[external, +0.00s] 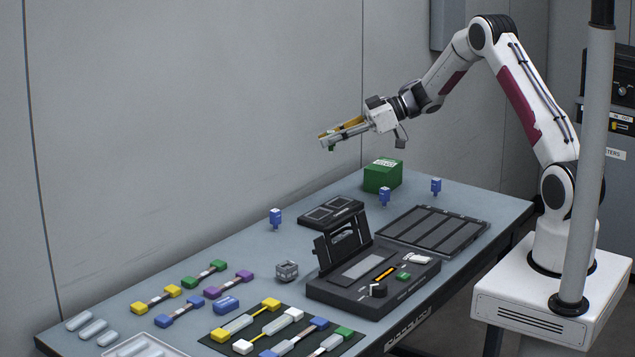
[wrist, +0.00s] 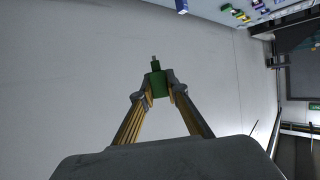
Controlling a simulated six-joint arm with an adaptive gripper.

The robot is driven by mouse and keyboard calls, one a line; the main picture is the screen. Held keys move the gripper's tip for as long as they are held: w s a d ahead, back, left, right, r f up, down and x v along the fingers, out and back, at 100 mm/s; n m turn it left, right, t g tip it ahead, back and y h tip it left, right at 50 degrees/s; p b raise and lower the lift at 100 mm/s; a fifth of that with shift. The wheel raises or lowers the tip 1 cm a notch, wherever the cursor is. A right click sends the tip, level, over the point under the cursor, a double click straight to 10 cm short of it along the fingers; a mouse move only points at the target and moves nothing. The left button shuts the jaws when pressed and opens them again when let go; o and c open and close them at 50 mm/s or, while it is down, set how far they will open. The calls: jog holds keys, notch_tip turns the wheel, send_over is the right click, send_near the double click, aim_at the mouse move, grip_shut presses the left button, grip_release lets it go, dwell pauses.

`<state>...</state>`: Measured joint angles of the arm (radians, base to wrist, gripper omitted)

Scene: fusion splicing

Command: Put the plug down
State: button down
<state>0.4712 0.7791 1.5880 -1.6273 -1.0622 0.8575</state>
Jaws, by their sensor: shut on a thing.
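My gripper (external: 327,139) is raised high above the table, near the grey back wall, with its fingers pointing left. It is shut on a small green plug (wrist: 157,80), which shows between the fingertips in the wrist view with a thin pale tip pointing away. In the external view only a bit of the plug (external: 331,148) shows below the fingertips. The plug is well clear of the table (external: 240,257). Three blue plugs stand on the table: one at the left (external: 275,216), one in the middle (external: 384,195) and one at the right (external: 436,185).
A green box (external: 382,178) stands at the back. A black splicer with a raised lid (external: 342,240) sits at the front, beside a dark slotted tray (external: 474,237). Bare table lies between the left blue plug and the cables.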

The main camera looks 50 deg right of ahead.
jog(key=d+r+m+t+h, duration=0.2)
jog(key=d+m+t+h, duration=0.15)
jog(key=d, duration=0.85)
jog(key=m+h, duration=0.5)
jog(key=h, duration=0.1)
send_over(372, 168)
jog(key=f, duration=0.2)
jog(key=shift+w+d, duration=0.1)
jog(key=shift+d, duration=0.05)
jog(key=shift+f, duration=3.05)
jog(key=shift+f, duration=1.85)
jog(key=shift+f, duration=0.15)
